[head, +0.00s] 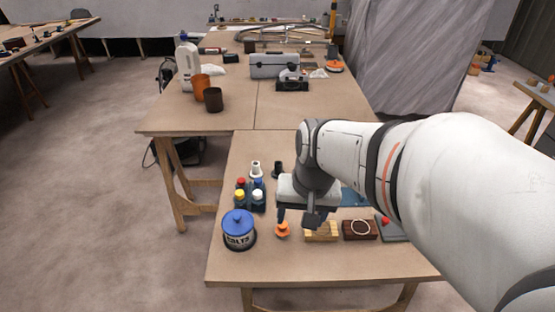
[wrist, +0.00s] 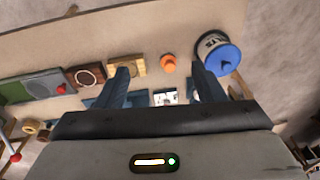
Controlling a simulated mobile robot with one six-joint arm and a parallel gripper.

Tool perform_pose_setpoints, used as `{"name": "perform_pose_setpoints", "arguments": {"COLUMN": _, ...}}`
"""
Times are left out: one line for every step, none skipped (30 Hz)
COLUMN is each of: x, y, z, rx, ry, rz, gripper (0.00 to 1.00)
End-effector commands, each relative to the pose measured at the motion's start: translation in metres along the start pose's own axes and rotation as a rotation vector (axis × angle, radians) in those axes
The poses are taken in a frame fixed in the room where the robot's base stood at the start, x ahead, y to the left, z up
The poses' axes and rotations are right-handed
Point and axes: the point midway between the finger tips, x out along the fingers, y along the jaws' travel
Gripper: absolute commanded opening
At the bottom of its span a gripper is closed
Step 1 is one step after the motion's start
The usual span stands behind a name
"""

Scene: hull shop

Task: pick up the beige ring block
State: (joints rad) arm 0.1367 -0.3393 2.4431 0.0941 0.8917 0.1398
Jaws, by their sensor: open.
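A dark brown block with a pale beige ring on its top (head: 360,229) lies near the front edge of the near table; it also shows at the upper left in the wrist view (wrist: 87,77). A light wood block (head: 321,236) sits just left of it, and in the wrist view (wrist: 127,66) it is close to one fingertip. My gripper (head: 297,216) is open and empty above the table, left of the ringed block. In the wrist view its two fingers (wrist: 163,85) stand wide apart, with the ringed block outside them.
A small orange piece (head: 282,230) and a blue-lidded tin (head: 239,231) stand left of the blocks. A caddy of several bottles (head: 250,195) is behind the tin. A grey item with a red knob (head: 393,233) lies right of the ringed block. The table's front strip (head: 310,268) is bare.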

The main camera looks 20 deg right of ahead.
Motion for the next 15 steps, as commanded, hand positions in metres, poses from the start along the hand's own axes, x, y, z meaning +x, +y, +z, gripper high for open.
{"name": "perform_pose_setpoints", "arguments": {"x": 0.012, "y": 0.008, "z": -0.013, "rx": 0.133, "ry": -0.037, "rz": -0.011, "gripper": 0.67}}
{"name": "perform_pose_setpoints", "arguments": {"x": 0.018, "y": 0.012, "z": -0.02, "rx": 0.222, "ry": -0.057, "rz": -0.02, "gripper": 0.69}}
{"name": "perform_pose_setpoints", "arguments": {"x": 0.027, "y": 0.018, "z": -0.031, "rx": 0.345, "ry": -0.085, "rz": -0.032, "gripper": 0.72}}
{"name": "perform_pose_setpoints", "arguments": {"x": 0.035, "y": 0.024, "z": -0.039, "rx": 0.44, "ry": -0.105, "rz": -0.041, "gripper": 0.75}}
{"name": "perform_pose_setpoints", "arguments": {"x": 0.042, "y": 0.029, "z": -0.046, "rx": 0.532, "ry": -0.124, "rz": -0.049, "gripper": 0.76}}
{"name": "perform_pose_setpoints", "arguments": {"x": 0.052, "y": 0.038, "z": -0.056, "rx": 0.655, "ry": -0.15, "rz": -0.06, "gripper": 0.76}}
{"name": "perform_pose_setpoints", "arguments": {"x": 0.059, "y": 0.045, "z": -0.063, "rx": 0.745, "ry": -0.169, "rz": -0.067, "gripper": 0.76}}
{"name": "perform_pose_setpoints", "arguments": {"x": 0.067, "y": 0.051, "z": -0.07, "rx": 0.834, "ry": -0.188, "rz": -0.074, "gripper": 0.76}}
{"name": "perform_pose_setpoints", "arguments": {"x": 0.077, "y": 0.061, "z": -0.077, "rx": 0.945, "ry": -0.212, "rz": -0.083, "gripper": 0.76}}
{"name": "perform_pose_setpoints", "arguments": {"x": 0.084, "y": 0.068, "z": -0.083, "rx": 1.024, "ry": -0.229, "rz": -0.088, "gripper": 0.76}}
{"name": "perform_pose_setpoints", "arguments": {"x": 0.091, "y": 0.075, "z": -0.087, "rx": 1.097, "ry": -0.244, "rz": -0.093, "gripper": 0.76}}
{"name": "perform_pose_setpoints", "arguments": {"x": 0.099, "y": 0.083, "z": -0.093, "rx": 1.187, "ry": -0.264, "rz": -0.1, "gripper": 0.76}}
{"name": "perform_pose_setpoints", "arguments": {"x": 0.105, "y": 0.089, "z": -0.097, "rx": 1.248, "ry": -0.277, "rz": -0.103, "gripper": 0.76}}
{"name": "perform_pose_setpoints", "arguments": {"x": 0.11, "y": 0.095, "z": -0.099, "rx": 1.304, "ry": -0.29, "rz": -0.107, "gripper": 0.76}}
{"name": "perform_pose_setpoints", "arguments": {"x": 0.117, "y": 0.102, "z": -0.102, "rx": 1.368, "ry": -0.305, "rz": -0.11, "gripper": 0.76}}
